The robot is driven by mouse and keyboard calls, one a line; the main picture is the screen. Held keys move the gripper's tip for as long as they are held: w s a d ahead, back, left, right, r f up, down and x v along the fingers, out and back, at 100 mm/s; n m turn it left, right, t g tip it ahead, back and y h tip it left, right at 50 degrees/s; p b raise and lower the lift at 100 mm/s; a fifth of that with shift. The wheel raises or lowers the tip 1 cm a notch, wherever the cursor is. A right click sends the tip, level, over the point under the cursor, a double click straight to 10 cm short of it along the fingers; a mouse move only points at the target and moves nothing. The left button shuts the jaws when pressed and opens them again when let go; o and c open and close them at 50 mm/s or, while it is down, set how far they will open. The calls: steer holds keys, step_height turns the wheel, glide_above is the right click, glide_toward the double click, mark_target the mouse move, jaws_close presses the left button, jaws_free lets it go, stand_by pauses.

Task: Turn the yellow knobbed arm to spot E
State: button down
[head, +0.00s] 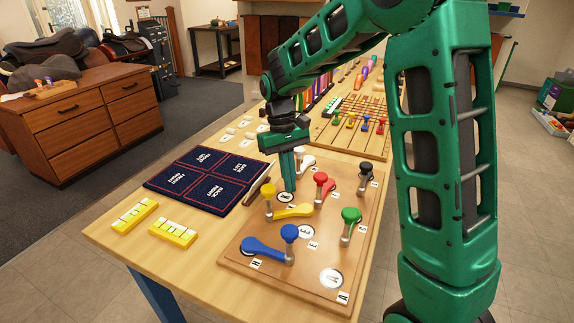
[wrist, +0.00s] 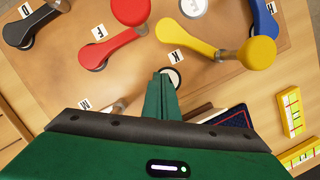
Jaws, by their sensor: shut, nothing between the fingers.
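The yellow knobbed arm (head: 294,211) lies on the wooden board, its upright yellow knob (head: 268,191) at the left end in the head view. In the wrist view the yellow arm (wrist: 196,41) runs from its round end at upper middle to the knob (wrist: 257,52) at right. My gripper (head: 288,187) is shut and empty, pointing down just right of the yellow knob in the head view. In the wrist view the fingertips (wrist: 160,75) are apart from the arm, beside a white disc and the K label (wrist: 177,57). A small label that seems to read E (head: 313,245) lies in front of the arm.
Red (head: 321,181), green (head: 351,215), blue (head: 289,232), black (head: 365,168) and white (head: 306,160) knobbed arms stand close around on the board (head: 235,255). A dark blue mat (head: 168,182) and yellow blocks (head: 172,233) lie to the left.

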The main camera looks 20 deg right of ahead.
steer(key=shift+s+d+f, duration=0.1)
steer(key=shift+s+d, duration=0.1)
steer(key=shift+s, duration=0.85)
steer(key=shift+s+d, duration=0.15)
steer(key=shift+s, duration=0.85)
